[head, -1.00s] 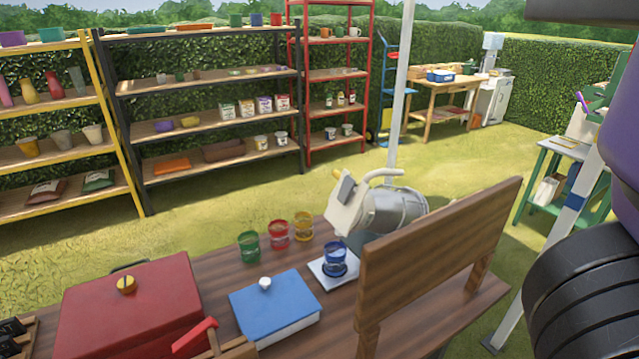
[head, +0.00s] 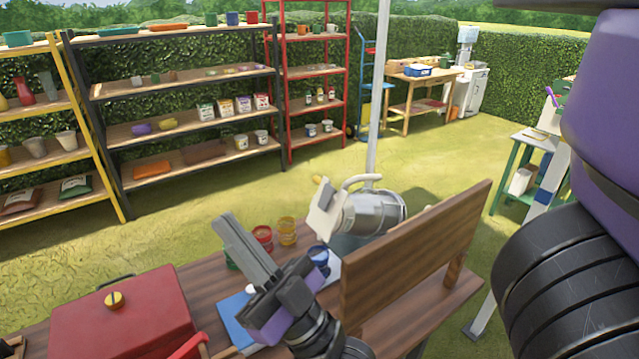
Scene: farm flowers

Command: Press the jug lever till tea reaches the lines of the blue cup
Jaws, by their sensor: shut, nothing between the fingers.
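The metal jug (head: 372,212) lies tilted at the table's far side, its pale spout end and lever part (head: 325,207) facing left over the cups. The blue cup (head: 318,259) stands on a white pad (head: 333,268) below that end. My gripper partly covers the cup, and its lines and tea level cannot be made out. My gripper (head: 228,228) is shut and empty, above the table, left of the jug and in front of the cups. It appears apart from the lever.
A red cup (head: 263,238) and yellow cup (head: 287,231) stand behind my gripper, with a green cup (head: 232,259) mostly hidden. A blue book-like box (head: 236,318) is partly covered. A red box (head: 120,318) stands left; a wooden board (head: 420,250) rises at the right.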

